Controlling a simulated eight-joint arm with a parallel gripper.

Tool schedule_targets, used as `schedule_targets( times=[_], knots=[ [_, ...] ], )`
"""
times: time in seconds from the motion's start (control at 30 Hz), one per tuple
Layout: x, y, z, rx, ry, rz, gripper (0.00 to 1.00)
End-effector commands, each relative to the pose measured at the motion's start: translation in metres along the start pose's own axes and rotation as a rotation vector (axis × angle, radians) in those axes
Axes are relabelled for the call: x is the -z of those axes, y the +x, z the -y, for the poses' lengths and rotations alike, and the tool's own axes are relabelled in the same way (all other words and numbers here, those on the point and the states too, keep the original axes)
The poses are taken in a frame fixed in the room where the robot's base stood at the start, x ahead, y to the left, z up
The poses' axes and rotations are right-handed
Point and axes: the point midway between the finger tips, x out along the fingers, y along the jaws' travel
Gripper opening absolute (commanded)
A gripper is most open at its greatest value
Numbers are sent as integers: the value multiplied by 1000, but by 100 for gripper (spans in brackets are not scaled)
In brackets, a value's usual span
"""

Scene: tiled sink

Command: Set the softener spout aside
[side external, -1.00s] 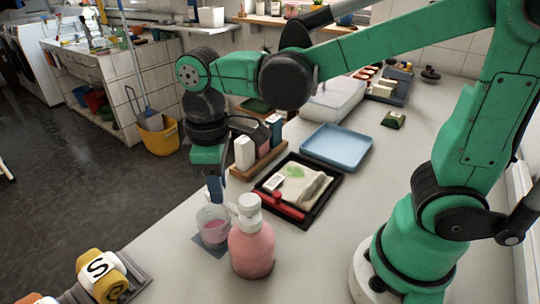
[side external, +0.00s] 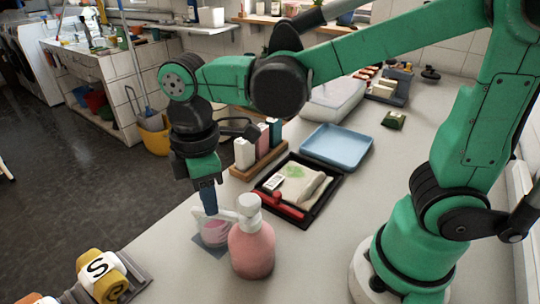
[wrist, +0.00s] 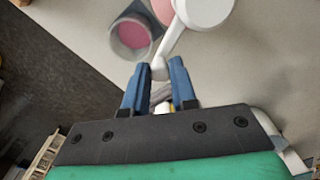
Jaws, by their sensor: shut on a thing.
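A pink pump bottle (side external: 252,250) stands upright on the counter. Its white spout (side external: 226,214) reaches left from the pump head, over a clear cup (side external: 213,232) with pink liquid. My gripper (side external: 208,207) is at the spout's free end, above the cup. In the wrist view, the spout (wrist: 173,42) runs from the white pump head (wrist: 205,8) down to its tip between my blue fingers (wrist: 158,68), which are shut on it. The cup (wrist: 130,38) lies beside the spout there. The bottle is mostly cut off at the top of the wrist view.
The cup stands on a dark square pad (side external: 208,249). Behind are a black tray (side external: 318,211) with a cloth and red tool, a wooden rack (side external: 263,163) of cartons and a blue tray (side external: 360,161).

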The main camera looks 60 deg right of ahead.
Motion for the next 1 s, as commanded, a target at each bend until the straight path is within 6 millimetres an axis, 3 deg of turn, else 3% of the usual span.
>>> schedule_targets(
  times=[0.4, 1.0],
  knots=[
    [10, 0, 22, 0, -399, -1, 0],
    [9, 0, 53, -1, -934, -2, 0]
  ],
)
